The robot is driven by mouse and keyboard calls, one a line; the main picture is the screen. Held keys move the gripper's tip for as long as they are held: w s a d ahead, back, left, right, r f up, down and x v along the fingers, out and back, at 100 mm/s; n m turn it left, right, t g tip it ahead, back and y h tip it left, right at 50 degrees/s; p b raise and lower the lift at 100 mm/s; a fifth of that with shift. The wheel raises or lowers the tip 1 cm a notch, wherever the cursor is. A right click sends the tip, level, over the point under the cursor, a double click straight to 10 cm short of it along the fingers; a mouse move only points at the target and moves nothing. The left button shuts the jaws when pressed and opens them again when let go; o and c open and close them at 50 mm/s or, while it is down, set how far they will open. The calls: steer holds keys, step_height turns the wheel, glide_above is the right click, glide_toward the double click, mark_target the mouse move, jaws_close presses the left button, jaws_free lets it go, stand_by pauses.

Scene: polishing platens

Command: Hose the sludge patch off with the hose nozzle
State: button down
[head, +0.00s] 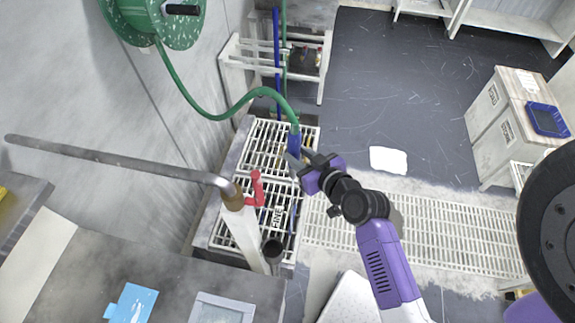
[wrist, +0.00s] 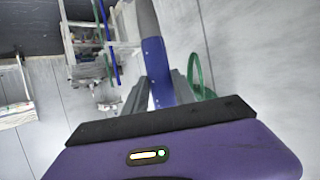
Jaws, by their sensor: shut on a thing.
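My gripper (head: 300,159) is shut on the blue hose nozzle (head: 294,141) above the slatted grate. The green hose (head: 225,112) runs from the nozzle up to the reel at the upper left. In the wrist view the blue nozzle (wrist: 157,72) stands between the two grey fingers, with a grey section above it and a loop of green hose (wrist: 194,75) behind. I cannot make out a sludge patch with certainty in either view. Part of the grate under my gripper is hidden.
The slatted grate (head: 262,145) sits in a grey-walled basin beside the wall. A red-handled tap (head: 256,188) and a long pipe (head: 110,158) stand left of my arm. The green reel (head: 140,28) hangs above. A white patch (head: 388,160) lies on open floor at right.

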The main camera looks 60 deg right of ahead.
steer(key=d+f+b, duration=0.3)
steer(key=d+b, duration=0.1)
steer(key=d, duration=0.7)
steer(key=d+f+b, duration=0.4)
steer(key=d, duration=0.7)
steer(key=s+d+f+b, duration=0.3)
steer(key=s+d+b, duration=0.5)
steer(key=s+b, duration=0.2)
steer(key=s+d+f+b, duration=0.4)
steer(key=s+d+b, duration=0.4)
steer(key=s, duration=0.7)
steer(key=s+d+f+b, duration=0.3)
steer(key=s+d+b, duration=0.5)
steer(key=s+b, duration=0.4)
steer(key=shift+s+f, duration=0.35)
steer(key=shift+s, duration=0.15)
steer(key=shift+w, duration=0.1)
